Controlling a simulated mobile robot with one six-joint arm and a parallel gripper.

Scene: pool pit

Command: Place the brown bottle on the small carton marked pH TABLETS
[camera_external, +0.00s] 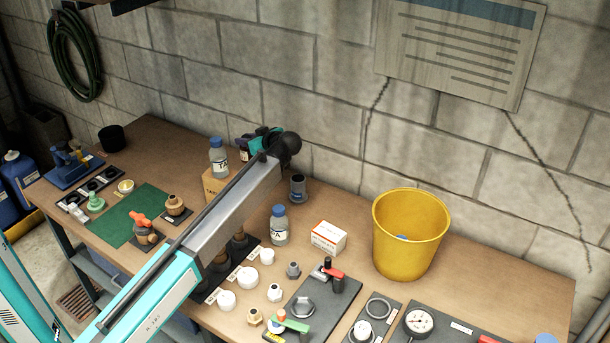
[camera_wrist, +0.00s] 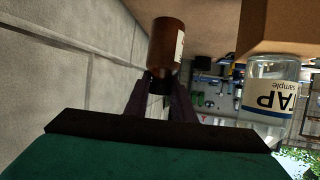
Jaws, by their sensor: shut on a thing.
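My gripper (camera_wrist: 160,88) is shut on the brown bottle (camera_wrist: 167,48), holding it near its neck end. The bottle has a pale label at one side. In the outside view my gripper (camera_external: 258,141) is at the back of the bench near the wall, behind a cardboard box. Only a little of the bottle (camera_external: 244,154) shows there, beside the jaws. A small white carton with orange print (camera_external: 328,238) lies on the bench to the right, left of the yellow bucket, well apart from my gripper. Its print is too small to read.
A clear sample bottle (camera_external: 218,157) stands on the cardboard box (camera_external: 212,186), close to my gripper; its label shows in the wrist view (camera_wrist: 272,98). Another clear bottle (camera_external: 279,225) and a grey cup (camera_external: 298,187) stand left of the carton. The yellow bucket (camera_external: 408,240) is at its right.

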